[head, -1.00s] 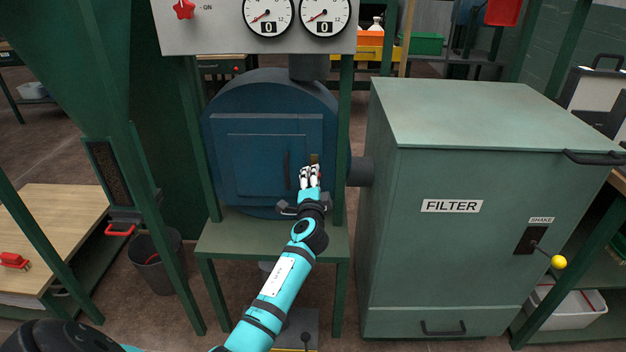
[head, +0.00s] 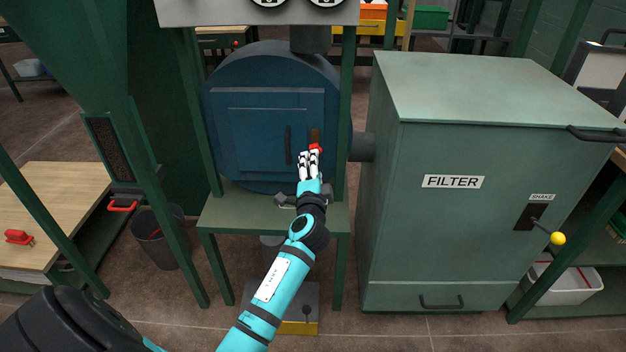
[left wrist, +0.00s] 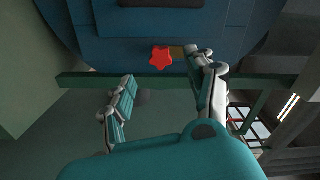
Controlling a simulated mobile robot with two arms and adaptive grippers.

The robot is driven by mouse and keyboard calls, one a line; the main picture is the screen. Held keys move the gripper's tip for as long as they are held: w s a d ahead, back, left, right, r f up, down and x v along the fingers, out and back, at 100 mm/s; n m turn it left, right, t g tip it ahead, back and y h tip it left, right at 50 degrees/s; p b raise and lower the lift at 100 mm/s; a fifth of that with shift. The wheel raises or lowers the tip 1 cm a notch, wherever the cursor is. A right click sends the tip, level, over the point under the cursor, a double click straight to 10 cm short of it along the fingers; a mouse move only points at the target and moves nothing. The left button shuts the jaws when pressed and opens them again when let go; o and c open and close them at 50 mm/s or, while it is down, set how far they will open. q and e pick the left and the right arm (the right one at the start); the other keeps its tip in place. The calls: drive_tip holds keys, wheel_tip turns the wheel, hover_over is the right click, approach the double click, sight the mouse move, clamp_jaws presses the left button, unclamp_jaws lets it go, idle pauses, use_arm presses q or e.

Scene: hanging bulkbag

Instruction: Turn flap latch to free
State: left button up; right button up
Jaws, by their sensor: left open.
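A red star-shaped knob (head: 315,148) sits on a small brown plate (head: 315,134) at the right edge of the blue flap door (head: 255,150), right of its dark vertical handle (head: 288,145). The knob (left wrist: 161,57) shows whole in the left wrist view, by the brown plate (left wrist: 177,50). My left gripper (head: 310,156) is just below the knob in the head view and partly overlaps it. In the left wrist view its fingers (left wrist: 165,88) are apart, with the knob beyond and between them. Contact with the knob cannot be told. My right gripper is not in view.
A green stand (head: 225,215) is under the blue drum, with green posts on both sides. A green filter cabinet (head: 440,230) with a yellow-tipped shake lever (head: 557,239) stands at right. A wooden bench (head: 50,205) and a dark bin (head: 160,240) are at left.

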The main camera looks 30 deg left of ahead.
use_arm(q)
drive_tip(key=v, duration=0.5)
drive_tip(key=shift+s+d, duration=0.2)
drive_tip(key=shift+s, duration=0.05)
